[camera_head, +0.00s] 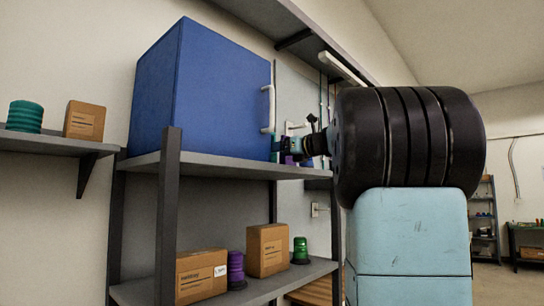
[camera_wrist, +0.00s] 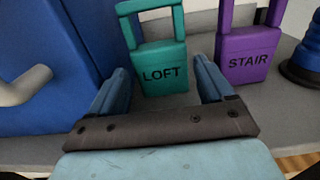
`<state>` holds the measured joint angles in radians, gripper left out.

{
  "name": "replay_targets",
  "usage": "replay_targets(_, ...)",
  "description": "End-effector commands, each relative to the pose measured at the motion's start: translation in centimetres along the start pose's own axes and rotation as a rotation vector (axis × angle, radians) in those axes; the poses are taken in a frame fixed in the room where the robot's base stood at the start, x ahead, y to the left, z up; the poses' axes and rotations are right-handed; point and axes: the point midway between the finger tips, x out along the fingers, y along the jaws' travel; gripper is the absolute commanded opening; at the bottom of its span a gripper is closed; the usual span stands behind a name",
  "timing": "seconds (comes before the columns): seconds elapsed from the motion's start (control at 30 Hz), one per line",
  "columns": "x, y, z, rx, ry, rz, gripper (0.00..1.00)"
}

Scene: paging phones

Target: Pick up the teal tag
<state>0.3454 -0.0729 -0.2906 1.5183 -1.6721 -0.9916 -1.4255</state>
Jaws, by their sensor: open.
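The teal tag (camera_wrist: 163,72), marked LOFT, stands upright with a loop handle on the grey shelf in the wrist view. My gripper (camera_wrist: 160,68) is open, with one finger on each side of the tag's lower part in the picture. I cannot tell how far the tag sits beyond the fingertips. No contact is visible. In the head view, my gripper (camera_head: 296,146) is small and dark beside the blue cabinet at the upper shelf, and the tag cannot be made out clearly there.
A purple tag (camera_wrist: 247,58), marked STAIR, stands just right of the teal one. A dark blue ribbed object (camera_wrist: 303,58) is at the far right. The blue cabinet (camera_head: 215,90) with a white handle (camera_head: 268,108) stands close on the left. Boxes sit on the lower shelf (camera_head: 142,290).

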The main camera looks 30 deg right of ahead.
Motion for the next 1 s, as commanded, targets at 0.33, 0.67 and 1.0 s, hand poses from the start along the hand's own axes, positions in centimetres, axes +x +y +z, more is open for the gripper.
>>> replay_targets(0.33, 3.5, -0.1, 0.1, 0.001, 0.000, 0.000, 0.81)
replay_targets(0.67, 3.4, -0.1, 0.1, 0.001, 0.000, -0.001, 0.64)
replay_targets(1.0, 3.4, -0.2, 0.1, 0.001, 0.000, -0.001, 0.39)
